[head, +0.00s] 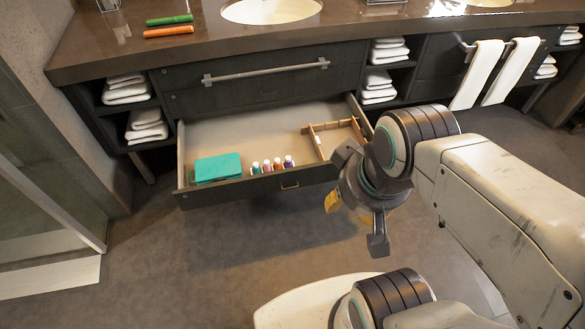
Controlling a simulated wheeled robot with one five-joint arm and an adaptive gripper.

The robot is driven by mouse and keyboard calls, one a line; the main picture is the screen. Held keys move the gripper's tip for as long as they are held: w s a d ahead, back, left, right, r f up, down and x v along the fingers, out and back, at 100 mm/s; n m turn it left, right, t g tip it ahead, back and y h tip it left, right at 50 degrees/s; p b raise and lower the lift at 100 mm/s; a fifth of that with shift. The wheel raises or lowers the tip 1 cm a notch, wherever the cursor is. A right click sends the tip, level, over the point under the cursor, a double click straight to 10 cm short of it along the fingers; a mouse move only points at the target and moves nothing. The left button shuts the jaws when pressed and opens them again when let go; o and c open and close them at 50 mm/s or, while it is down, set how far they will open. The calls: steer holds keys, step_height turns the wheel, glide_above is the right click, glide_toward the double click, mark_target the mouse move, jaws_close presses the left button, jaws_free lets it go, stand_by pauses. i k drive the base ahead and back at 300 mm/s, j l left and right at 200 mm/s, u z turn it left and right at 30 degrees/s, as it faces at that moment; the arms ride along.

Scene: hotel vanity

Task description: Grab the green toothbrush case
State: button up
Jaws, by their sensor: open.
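The green toothbrush case (169,20) is a slim, long case lying on the brown countertop at the upper left. A similar orange case (169,31) lies just in front of it, roughly parallel, with a narrow gap between them. My gripper (352,203) is open and empty. It hangs right of the middle of the picture, in front of the open drawer, far to the right of and nearer than the green case. Nothing hides the green case.
An open drawer (240,192) juts out below the counter, holding a teal box (217,167), several small bottles (272,165) and a wooden divider (319,142). A white sink (270,10) lies right of the cases. The grey floor (180,260) in front is clear.

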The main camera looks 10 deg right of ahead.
mark_target(181, 20)
steer(key=i+j+u, duration=0.25)
steer(key=i, duration=0.35)
steer(key=i+u, duration=0.25)
steer(key=i, duration=0.35)
